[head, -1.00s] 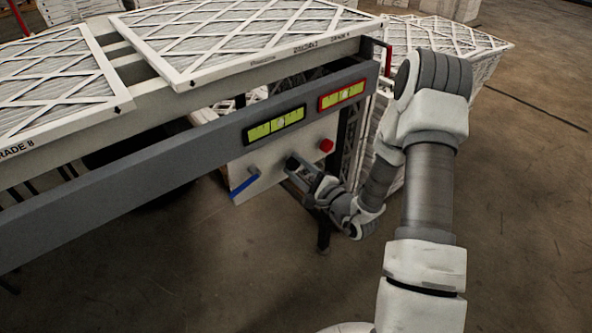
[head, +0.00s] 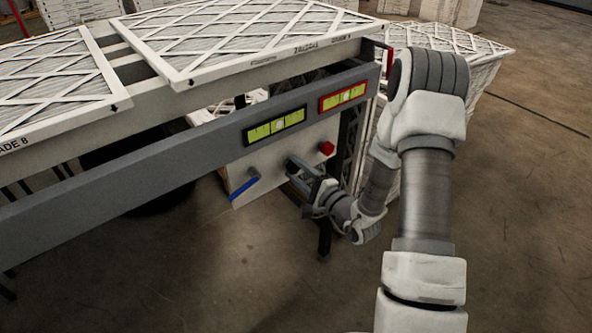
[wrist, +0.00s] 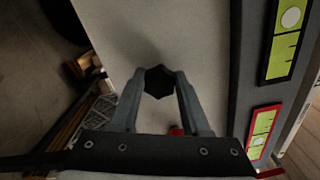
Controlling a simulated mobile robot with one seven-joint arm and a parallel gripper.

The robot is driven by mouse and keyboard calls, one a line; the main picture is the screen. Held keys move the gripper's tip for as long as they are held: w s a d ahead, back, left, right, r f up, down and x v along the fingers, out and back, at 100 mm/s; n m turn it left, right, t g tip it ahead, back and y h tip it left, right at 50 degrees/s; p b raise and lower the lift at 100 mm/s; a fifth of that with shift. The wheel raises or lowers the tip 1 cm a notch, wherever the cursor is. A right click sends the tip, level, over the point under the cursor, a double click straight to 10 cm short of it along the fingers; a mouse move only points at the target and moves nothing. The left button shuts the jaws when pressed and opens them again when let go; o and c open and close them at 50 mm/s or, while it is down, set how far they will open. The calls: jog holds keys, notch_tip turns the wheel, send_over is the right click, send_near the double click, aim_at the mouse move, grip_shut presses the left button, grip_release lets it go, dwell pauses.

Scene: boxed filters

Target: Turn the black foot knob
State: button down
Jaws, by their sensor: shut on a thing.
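The black foot knob (wrist: 159,82) shows in the wrist view as a dark, faceted shape on the pale panel (wrist: 195,45). My gripper (wrist: 159,85) has one finger on each side of it and is shut on it. In the head view my gripper (head: 298,172) reaches the panel (head: 240,173) under the grey beam, between the blue lever and the red knob. The black knob is mostly hidden by the fingers there.
A blue lever (head: 244,189) is left of my gripper and a red knob (head: 327,148) is to its right. Above are two level vials, one black-framed (head: 262,131) and one red-framed (head: 330,103). The grey beam (head: 130,165) runs over the panel. Boxed filters (head: 240,45) lie on top.

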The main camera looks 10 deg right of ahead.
jog(key=shift+c, duration=1.8)
grip_release()
jog(key=p+v, duration=0.2)
jog(key=v, duration=1.5)
jog(key=shift+s, duration=0.2)
jog(key=shift+d, duration=0.1)
